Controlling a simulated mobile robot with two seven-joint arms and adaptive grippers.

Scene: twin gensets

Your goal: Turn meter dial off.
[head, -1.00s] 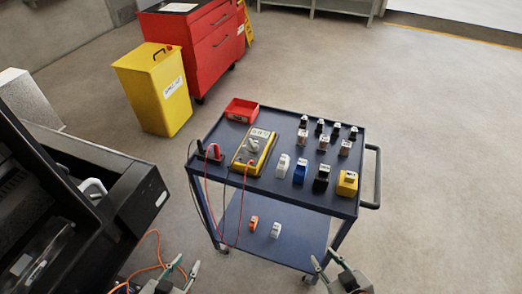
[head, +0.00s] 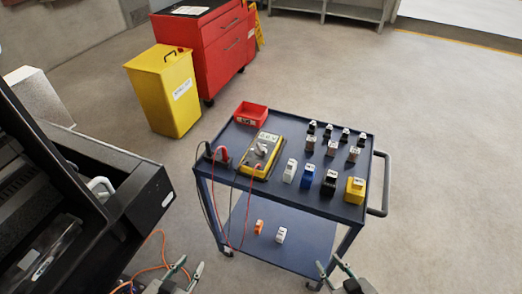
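The yellow meter (head: 258,158) lies on the top shelf of the blue cart, left of its middle. Its display (head: 267,138) is lit, with small characters that look like a voltage. Its pale dial (head: 261,150) sits in the middle of the face; its exact setting is too small to read. Red and dark leads run from the meter's area over the cart's left edge. My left gripper (head: 184,272) is at the bottom edge, fingers apart and empty, short of the cart. My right gripper (head: 329,268) is at the bottom edge, fingers apart and empty, in front of the cart.
The blue cart (head: 300,204) also carries a red tray (head: 250,114), several small blocks and a yellow block (head: 355,190). Its handle (head: 385,185) is on the right. A black machine (head: 140,200) stands at left. A yellow bin (head: 163,90) and red cabinet (head: 215,50) stand behind. Floor at right is clear.

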